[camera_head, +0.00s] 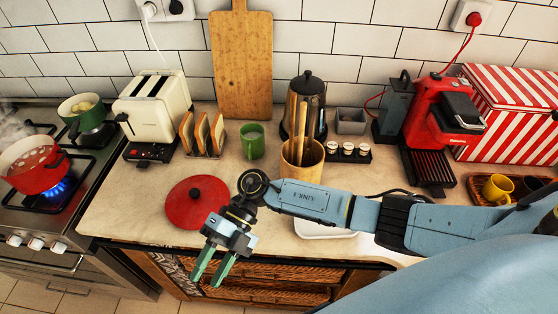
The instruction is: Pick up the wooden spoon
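Wooden utensils, long pale handles (298,122), stand upright in a round wooden holder (301,165) on the counter, in front of the dark kettle. Which of them is the wooden spoon I cannot tell; their lower ends are inside the holder. My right gripper (206,277) hangs over the counter's front edge, left of and nearer than the holder. Its two green fingers are apart with nothing between them. My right arm crosses in front of the lower part of the holder. My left gripper is not in view.
A red lid (190,205) lies on the counter just behind my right gripper. A green mug (252,141), a toast rack (203,135) and a kettle (304,92) stand behind. A red pot (36,172) sits over a lit burner at left. A white tray (322,230) is partly hidden under my arm.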

